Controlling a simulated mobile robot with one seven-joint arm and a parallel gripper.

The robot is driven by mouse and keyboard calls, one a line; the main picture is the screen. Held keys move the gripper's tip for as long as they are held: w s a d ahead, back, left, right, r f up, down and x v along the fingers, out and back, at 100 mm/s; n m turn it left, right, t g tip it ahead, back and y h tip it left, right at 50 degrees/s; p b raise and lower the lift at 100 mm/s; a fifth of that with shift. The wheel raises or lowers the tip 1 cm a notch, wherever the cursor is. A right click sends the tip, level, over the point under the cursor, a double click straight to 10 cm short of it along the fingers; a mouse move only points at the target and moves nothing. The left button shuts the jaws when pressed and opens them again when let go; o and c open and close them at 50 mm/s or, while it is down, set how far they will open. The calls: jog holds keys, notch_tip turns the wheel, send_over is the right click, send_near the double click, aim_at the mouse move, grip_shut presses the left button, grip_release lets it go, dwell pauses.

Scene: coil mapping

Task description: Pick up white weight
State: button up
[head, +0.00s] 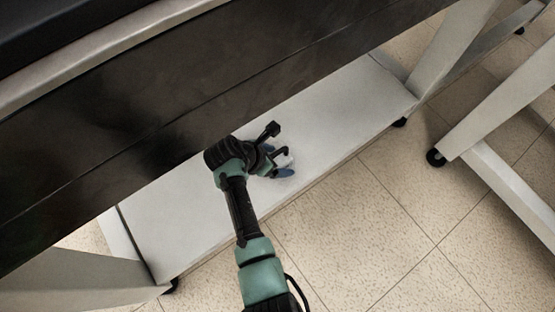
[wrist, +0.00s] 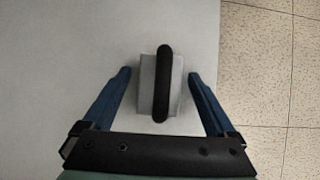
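The white weight (wrist: 146,88) is a pale block with a black bar-like handle (wrist: 163,82) across its top. It rests on the white lower shelf (wrist: 60,60), seen from above in the wrist view. My gripper (wrist: 160,74) is open, with one blue finger on each side of the weight and gaps between fingers and block. In the head view my gripper (head: 288,162) is low over the shelf, and the weight is mostly hidden by the gripper, so I cannot make it out clearly there.
A dark panel (head: 190,110) of the bench hangs above the shelf, close to my arm. White legs with black casters stand at the right, one caster (head: 436,157) on the tiled floor (head: 390,230). The shelf right of my gripper is clear.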

grip_shut()
jog(key=shift+r, duration=0.1)
dwell(0.4)
jog(key=shift+r, duration=0.1)
